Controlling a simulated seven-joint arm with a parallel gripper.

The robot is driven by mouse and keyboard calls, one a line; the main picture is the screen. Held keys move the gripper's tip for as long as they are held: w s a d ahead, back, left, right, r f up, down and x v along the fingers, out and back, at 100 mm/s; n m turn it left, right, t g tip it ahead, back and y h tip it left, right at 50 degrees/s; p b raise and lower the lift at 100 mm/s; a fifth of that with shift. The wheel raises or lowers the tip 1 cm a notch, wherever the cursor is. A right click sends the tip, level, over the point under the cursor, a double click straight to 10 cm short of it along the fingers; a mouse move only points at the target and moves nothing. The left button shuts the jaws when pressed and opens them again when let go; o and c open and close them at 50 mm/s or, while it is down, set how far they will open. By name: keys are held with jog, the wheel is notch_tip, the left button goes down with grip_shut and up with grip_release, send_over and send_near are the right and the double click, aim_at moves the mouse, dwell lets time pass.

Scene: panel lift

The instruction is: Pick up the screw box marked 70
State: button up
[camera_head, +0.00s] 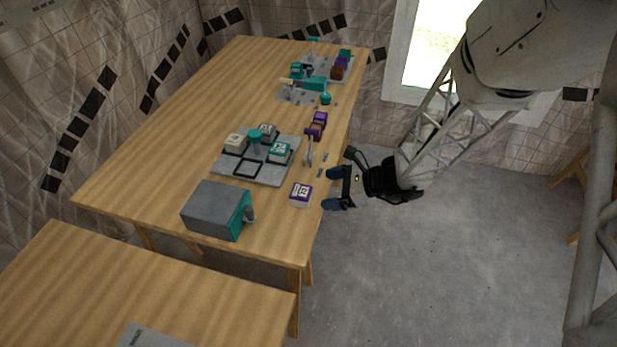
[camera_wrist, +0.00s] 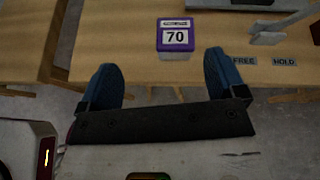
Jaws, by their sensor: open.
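My gripper (camera_head: 335,188) is open and empty, just off the table's right edge and beside that box. In the wrist view its two blue fingertips (camera_wrist: 163,75) are wide apart, with the box beyond the gap between them.
A grey and teal block (camera_head: 212,209) stands left of the box on the table (camera_head: 160,135). A grey tray (camera_head: 233,165) holds several boxes. Purple boxes (camera_head: 317,124) and small tools lie farther back. FREE (camera_wrist: 243,61) and HOLD (camera_wrist: 285,62) labels sit right of the box.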

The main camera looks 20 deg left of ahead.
aim_at(304, 192)
jog(key=shift+w+a+f+m+t+y, duration=0.15)
jog(key=shift+w+a+f+m, duration=0.15)
jog(key=shift+f, duration=0.25)
jog(key=shift+w+a+f+m+t+y, duration=0.1)
jog(key=shift+w+a+f+m+t, duration=0.1)
jog(key=shift+f+m, duration=0.25)
jog(key=shift+w+a+f+m+t+y, duration=0.15)
jog(key=shift+w+a+f+m, duration=0.1)
jog(key=shift+f, duration=0.35)
jog(key=shift+x, duration=1.3)
jog(key=shift+a+f, duration=0.1)
jog(key=shift+a, duration=0.05)
jog(key=shift+x, duration=2.45)
jog(key=shift+c, duration=0.4)
jog(key=c, duration=1.1)
